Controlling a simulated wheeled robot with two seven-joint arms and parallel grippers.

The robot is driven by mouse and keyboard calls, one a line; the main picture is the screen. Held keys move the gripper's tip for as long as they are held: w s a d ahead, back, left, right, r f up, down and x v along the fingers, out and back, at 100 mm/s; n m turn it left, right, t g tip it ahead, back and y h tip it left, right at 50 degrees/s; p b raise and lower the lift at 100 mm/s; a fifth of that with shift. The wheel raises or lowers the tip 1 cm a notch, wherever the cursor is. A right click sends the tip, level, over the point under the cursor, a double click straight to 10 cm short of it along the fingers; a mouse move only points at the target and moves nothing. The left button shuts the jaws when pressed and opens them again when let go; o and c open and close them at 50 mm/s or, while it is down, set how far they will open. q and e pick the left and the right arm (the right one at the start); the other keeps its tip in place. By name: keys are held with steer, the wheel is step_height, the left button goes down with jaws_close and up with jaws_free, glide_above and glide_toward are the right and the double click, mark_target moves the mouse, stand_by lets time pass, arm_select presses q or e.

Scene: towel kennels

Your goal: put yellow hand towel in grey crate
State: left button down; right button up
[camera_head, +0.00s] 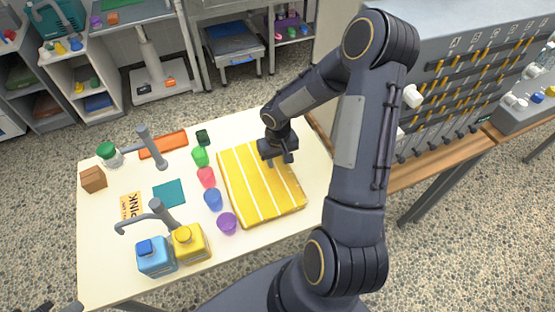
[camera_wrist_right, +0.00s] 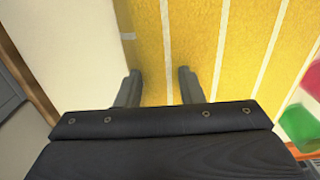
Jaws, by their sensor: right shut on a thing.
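The yellow hand towel (camera_head: 250,195) with white stripes lies flat on the cream table. It also fills much of the right wrist view (camera_wrist_right: 195,40). My right gripper (camera_head: 279,153) is at the towel's far right part, pointing down. In the right wrist view its two fingers (camera_wrist_right: 160,88) straddle yellow cloth near the towel's edge, and it is shut on the towel. Only dark tips, apparently of my left gripper (camera_head: 42,307), show at the bottom left corner. I cannot make out a grey crate for certain.
A grey bin with blue contents (camera_head: 240,72) sits under the back bench.

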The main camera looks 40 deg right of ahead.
steer(key=shift+f, duration=0.15)
steer(key=o, duration=1.2)
steer(key=shift+c, duration=0.2)
steer(key=shift+r, duration=0.2)
